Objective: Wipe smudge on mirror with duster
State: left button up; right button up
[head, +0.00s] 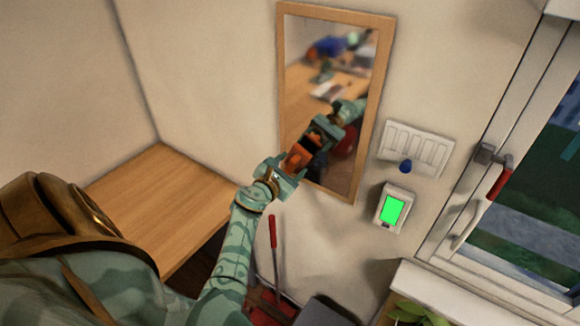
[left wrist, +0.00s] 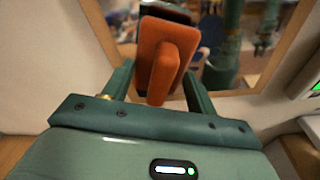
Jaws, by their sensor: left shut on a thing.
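The mirror (head: 302,40) hangs on the wall in a light wooden frame; it also fills the top of the left wrist view (left wrist: 215,38). My left gripper (head: 287,170) is in front of the mirror's lower part and is shut on the orange duster (head: 299,157). In the left wrist view the duster (left wrist: 165,58) stands between the two fingers of the gripper (left wrist: 158,88), with a dark edge at its far end. The duster is at or very near the glass; I cannot tell if it touches. I cannot make out a smudge. My right gripper is not in view.
A wooden table (head: 165,200) stands at left. Right of the mirror are a switch panel (head: 415,148) and a green-screened wall unit (head: 393,208). A window with a red handle (head: 499,183) is at far right. A red-handled tool (head: 274,240) stands below.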

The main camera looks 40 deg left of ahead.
pick_arm(q)
jog(key=shift+x, duration=0.9)
jog(key=shift+d+r, duration=0.1)
jog(key=shift+d, duration=0.7)
jog(key=shift+w+d+p, duration=0.1)
jog(key=shift+d+p, duration=0.45)
jog(key=shift+d, duration=0.75)
jog(key=shift+w+d+p, duration=0.2)
jog(key=shift+d+p, duration=0.1)
jog(key=shift+d, duration=0.7)
jog(key=shift+w+d+p, duration=0.15)
jog(key=shift+d+p, duration=0.15)
jog(key=shift+d, duration=0.7)
jog(key=shift+r, duration=0.1)
